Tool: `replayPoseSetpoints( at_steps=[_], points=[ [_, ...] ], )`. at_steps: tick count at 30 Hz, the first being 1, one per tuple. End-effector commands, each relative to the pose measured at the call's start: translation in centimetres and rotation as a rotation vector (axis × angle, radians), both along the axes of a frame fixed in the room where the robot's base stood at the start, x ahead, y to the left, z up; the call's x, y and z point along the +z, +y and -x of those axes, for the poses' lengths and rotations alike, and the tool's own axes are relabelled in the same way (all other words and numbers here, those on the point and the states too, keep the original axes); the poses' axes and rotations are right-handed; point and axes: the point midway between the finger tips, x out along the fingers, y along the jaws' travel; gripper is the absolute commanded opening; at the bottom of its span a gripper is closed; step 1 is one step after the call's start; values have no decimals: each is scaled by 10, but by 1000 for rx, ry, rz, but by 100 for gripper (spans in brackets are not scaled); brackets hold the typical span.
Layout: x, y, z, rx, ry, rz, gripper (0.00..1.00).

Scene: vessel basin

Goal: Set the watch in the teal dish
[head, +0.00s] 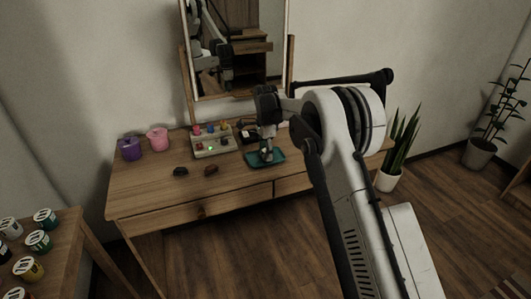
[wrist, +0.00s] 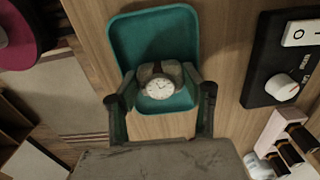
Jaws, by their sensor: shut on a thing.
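The watch (wrist: 159,88) has a round white face and sits between the fingers of my gripper (wrist: 160,95) in the wrist view. My gripper is shut on it. The teal dish (wrist: 135,32) is a rounded rectangular tray, and the watch appears over its near part. I cannot tell whether the watch touches the dish. In the head view, my gripper (head: 266,153) is over the teal dish (head: 279,157) on the wooden table, and the watch is too small to make out there.
A box with coloured knobs (head: 213,150) stands left of the dish. Purple (head: 130,149) and pink (head: 157,139) pots stand at the left. A mirror (head: 238,45) rises behind. The table's front left is clear.

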Motion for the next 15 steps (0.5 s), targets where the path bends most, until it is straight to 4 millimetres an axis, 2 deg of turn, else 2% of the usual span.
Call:
replayPoseSetpoints(
  at_steps=[8, 9, 13, 15],
  points=[
    [-3, 0, 0, 0, 0, 0, 16],
    [-3, 0, 0, 0, 0, 0, 45],
    [-2, 0, 0, 0, 0, 0, 62],
    [-2, 0, 0, 0, 0, 0, 63]
  ],
)
